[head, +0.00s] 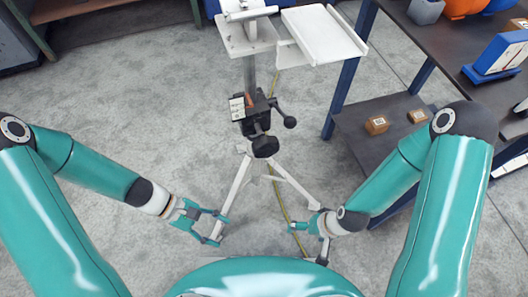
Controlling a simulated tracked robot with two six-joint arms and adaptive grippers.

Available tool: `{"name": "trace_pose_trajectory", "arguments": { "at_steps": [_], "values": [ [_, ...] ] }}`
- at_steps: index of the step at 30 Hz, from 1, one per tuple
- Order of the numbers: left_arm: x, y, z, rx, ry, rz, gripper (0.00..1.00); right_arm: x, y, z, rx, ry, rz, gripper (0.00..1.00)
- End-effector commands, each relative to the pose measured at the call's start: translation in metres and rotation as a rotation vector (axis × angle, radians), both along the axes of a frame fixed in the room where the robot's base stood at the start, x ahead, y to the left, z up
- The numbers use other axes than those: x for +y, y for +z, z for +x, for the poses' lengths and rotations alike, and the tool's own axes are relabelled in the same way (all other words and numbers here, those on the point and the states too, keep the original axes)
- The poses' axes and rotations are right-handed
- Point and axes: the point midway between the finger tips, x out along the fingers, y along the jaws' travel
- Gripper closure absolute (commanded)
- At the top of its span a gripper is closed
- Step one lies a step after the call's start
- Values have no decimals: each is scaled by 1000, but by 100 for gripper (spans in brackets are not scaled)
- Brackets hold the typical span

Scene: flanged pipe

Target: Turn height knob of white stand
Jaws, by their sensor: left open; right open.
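The white stand (237,186) is a tripod in the middle of the head view, with splayed white legs and a grey upright post. A black clamp block sits on the post, with a black round knob (289,122) on a short arm at its right and another dark knob (265,146) low at its front. I cannot tell which one sets the height. My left gripper (222,227) is open near the lower left leg, below the knobs; contact with the leg is unclear. My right gripper (306,224) is open and empty near the right leg's foot.
A white plate and tray (324,36) top the stand. A dark workbench (440,40) with a lower shelf (355,125) stands at right, with small brown boxes (376,125) on the shelf. A yellow cable (282,200) runs along the floor. Grey floor is open at left.

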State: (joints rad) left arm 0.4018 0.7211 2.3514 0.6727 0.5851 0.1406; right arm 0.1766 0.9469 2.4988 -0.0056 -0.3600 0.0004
Motion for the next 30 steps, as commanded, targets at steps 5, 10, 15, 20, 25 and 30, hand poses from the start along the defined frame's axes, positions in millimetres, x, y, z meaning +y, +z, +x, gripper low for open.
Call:
{"name": "trace_pose_trajectory", "arguments": {
  "at_steps": [5, 10, 15, 20, 25, 30],
  "values": [
    [3, 60, 62, 127, 373, -358, 46, 0, -33, 0, 0, 0, 0, 4],
    [25, 115, 104, 128, 555, -617, 46, 0, -44, 0, 0, 0, 0, 4],
    [34, 138, 119, 114, 610, -718, 46, 0, -48, 0, 0, 0, 0, 4],
    [19, 139, 124, 116, 609, -725, 46, 0, -51, 0, 0, 0, 0, 4],
    [-12, 138, 133, 117, 605, -723, 46, 0, -59, 0, 0, 0, 0, 4],
    [-48, 137, 143, 118, 604, -720, 46, 0, -68, 0, 0, 0, 0, 4]
  ]
}}
